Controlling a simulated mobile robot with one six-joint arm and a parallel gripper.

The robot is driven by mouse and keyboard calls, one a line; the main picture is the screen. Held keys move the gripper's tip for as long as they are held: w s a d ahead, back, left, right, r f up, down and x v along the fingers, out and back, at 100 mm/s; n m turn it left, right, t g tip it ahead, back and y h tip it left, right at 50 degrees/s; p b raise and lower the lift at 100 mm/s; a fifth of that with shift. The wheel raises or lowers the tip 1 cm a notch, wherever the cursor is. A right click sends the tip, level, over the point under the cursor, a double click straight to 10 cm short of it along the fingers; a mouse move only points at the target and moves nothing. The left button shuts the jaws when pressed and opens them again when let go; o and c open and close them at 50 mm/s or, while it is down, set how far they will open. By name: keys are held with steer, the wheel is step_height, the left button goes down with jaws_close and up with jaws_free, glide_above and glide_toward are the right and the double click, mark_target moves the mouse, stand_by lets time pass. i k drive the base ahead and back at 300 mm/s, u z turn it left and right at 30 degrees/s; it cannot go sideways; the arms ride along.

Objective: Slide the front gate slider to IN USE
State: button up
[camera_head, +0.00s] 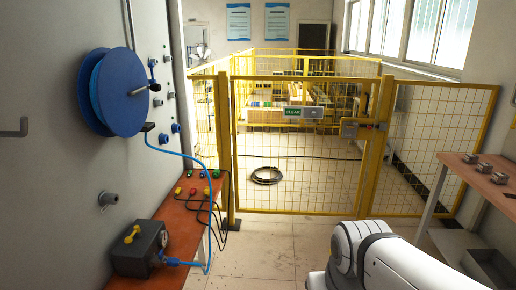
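The front gate (290,185) is a yellow mesh panel in a yellow frame, and it looks closed. A small sign plate (305,112) hangs on its upper part, with a green area that appears to read "CLEAR". A plain pale part fills the plate's right end; whether this is the slider is too small to tell. The words "IN USE" do not show. My white arm shows at the bottom right, well short of the gate. My gripper is not in view.
A red-brown bench (180,235) with a dark box (140,248) and cables stands at left, below a blue reel (112,92). A table (485,178) with metal blocks stands at right. Coiled cable (267,176) lies behind the gate. The floor before the gate is clear.

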mark_target(309, 112)
steer(key=i, duration=3.4)
steer(key=z, duration=1.35)
